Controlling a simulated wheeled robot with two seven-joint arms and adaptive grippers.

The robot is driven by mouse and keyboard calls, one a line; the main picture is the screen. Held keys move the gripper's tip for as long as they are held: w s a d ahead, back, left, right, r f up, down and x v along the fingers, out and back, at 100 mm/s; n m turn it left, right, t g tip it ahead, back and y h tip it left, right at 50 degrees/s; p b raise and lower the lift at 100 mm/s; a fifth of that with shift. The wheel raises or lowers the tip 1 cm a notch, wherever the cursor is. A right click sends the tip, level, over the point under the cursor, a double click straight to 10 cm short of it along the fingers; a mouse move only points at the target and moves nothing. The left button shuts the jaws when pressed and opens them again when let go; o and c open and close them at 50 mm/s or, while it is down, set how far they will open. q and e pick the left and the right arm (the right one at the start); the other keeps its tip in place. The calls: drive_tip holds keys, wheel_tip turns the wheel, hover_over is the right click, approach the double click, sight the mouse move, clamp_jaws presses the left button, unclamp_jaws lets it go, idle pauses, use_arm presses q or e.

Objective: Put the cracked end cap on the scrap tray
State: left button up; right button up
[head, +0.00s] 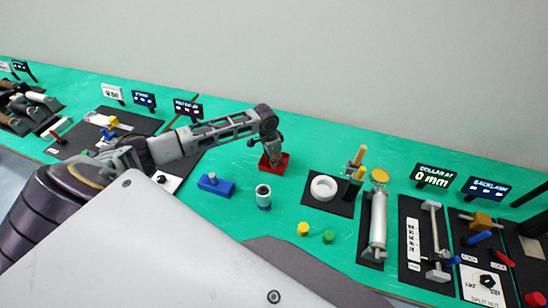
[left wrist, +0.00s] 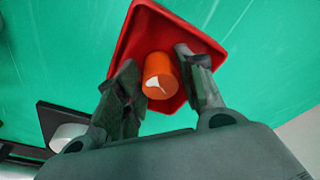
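The cracked end cap (left wrist: 160,75) is a small orange cylinder with a white mark on its end. In the left wrist view it is over the red scrap tray (left wrist: 180,18), between my fingers, and looks to be inside the rim. My left gripper (left wrist: 158,72) is open, with a finger on each side of the cap and slim gaps. In the head view the left gripper (head: 272,158) points down into the red tray (head: 286,161) and hides the cap. My right gripper is not in view.
A white ring (head: 323,187) lies on a black mat to the right. Yellow (head: 303,229) and green (head: 329,236) caps lie in front. Green table around the tray is clear.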

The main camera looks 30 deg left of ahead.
use_arm(q)
wheel_tip(320, 180, up, 12)
drive_tip(key=s+a+b, duration=0.1)
drive_tip(key=shift+s, duration=0.25)
idle(0.5)
drive_tip(key=shift+s, duration=0.1)
idle(0.5)
